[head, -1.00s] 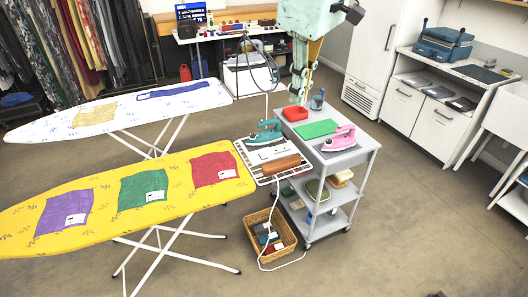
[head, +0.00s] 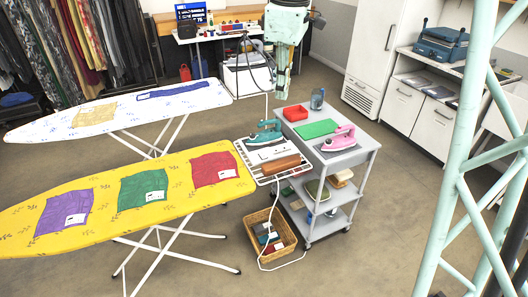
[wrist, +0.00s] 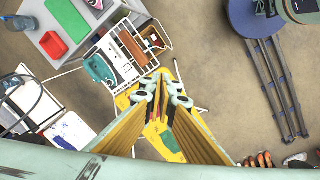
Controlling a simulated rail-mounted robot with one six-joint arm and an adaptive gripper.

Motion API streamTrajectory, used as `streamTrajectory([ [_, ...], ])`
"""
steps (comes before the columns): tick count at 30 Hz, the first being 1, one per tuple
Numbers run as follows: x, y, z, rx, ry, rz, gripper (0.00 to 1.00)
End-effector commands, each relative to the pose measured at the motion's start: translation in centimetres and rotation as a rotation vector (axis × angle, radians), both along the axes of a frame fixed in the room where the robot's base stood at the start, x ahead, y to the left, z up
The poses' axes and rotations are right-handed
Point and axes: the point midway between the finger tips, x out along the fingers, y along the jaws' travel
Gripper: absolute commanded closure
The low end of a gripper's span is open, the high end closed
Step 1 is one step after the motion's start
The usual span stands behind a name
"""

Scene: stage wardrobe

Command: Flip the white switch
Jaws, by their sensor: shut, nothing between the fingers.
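I cannot make out a white switch for certain in either view. My gripper (head: 278,98) is shut and empty. In the head view it hangs pointing down, in front of the white steam station (head: 246,80) and to the back left of the grey trolley. In the wrist view my shut fingers (wrist: 160,86) point toward the yellow ironing board (wrist: 166,146). The teal iron (head: 265,132) rests on the white ironing rest (head: 252,152) beside the trolley, and it also shows in the wrist view (wrist: 98,68).
The grey trolley (head: 350,157) carries a red tray (head: 295,113), a green mat (head: 318,128) and a pink iron (head: 339,139). A basket (head: 285,238) stands on the floor below. A white ironing board (head: 118,108) is at left. A dark blue stool (wrist: 252,22) stands at right in the wrist view.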

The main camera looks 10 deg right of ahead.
Motion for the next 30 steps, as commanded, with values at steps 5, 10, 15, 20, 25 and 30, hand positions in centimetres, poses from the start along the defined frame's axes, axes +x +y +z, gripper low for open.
streamTrajectory([
  [5, 2.4, 0.0, -1.6, -0.008, 0.014, 0.057, 1.00],
  [10, 4.5, 0.0, -3.1, -0.014, 0.025, 0.113, 1.00],
  [15, 6.6, -0.1, -4.8, -0.021, 0.036, 0.169, 1.00],
  [20, 8.5, -0.1, -6.4, -0.026, 0.046, 0.221, 1.00],
  [25, 10.5, -0.1, -8.2, -0.033, 0.057, 0.277, 1.00],
  [30, 12.4, -0.1, -10.1, -0.036, 0.068, 0.333, 1.00],
])
